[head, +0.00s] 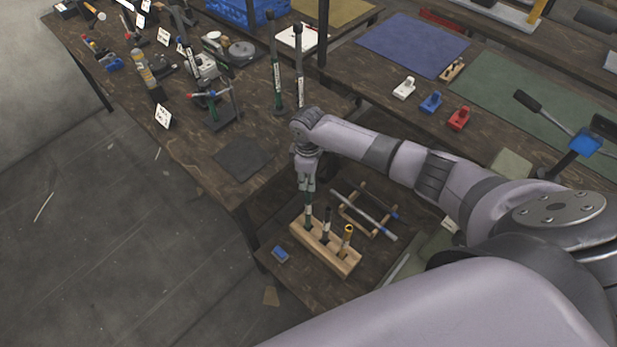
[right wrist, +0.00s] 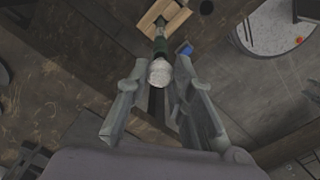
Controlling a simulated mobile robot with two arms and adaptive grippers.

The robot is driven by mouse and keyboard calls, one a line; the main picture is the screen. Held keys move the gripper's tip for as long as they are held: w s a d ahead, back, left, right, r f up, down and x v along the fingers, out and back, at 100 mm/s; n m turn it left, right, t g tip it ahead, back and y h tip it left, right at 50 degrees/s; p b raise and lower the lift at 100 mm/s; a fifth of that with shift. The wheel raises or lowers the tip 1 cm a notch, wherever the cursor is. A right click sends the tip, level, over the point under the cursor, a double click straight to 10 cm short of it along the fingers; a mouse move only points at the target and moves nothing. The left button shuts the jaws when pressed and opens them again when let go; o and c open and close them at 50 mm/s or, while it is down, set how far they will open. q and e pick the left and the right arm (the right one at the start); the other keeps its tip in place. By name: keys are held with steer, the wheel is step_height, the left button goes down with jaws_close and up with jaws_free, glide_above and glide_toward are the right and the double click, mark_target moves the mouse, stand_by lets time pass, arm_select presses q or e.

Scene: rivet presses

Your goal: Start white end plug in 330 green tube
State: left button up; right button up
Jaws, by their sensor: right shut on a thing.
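My right gripper (head: 307,189) points down over the wooden block (head: 342,265) at the front of the low table. It is shut on the white end plug (right wrist: 160,73), whose round face shows between the fingers in the right wrist view. The green tube (head: 308,214) stands upright in the block's left end, directly under the gripper; it also shows in the right wrist view (right wrist: 160,46). The plug lines up with the tube's top, but I cannot tell whether it has entered. My left gripper is out of view.
A black tube (head: 327,222) and a yellow-topped tube (head: 347,236) stand in the same block. A wooden rack with a grey tube (head: 372,222) lies behind it. A small blue block (head: 280,254) sits left of it. A dark mat (head: 243,158) lies on the bench behind.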

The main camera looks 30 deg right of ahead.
steer(key=shift+f+b, duration=0.75)
steer(key=shift+f, duration=0.4)
steer(key=o, duration=0.8)
steer(key=shift+r, duration=0.15)
step_height(320, 180, up, 12)
steer(key=shift+f, duration=0.15)
steer(key=shift+a, duration=0.15)
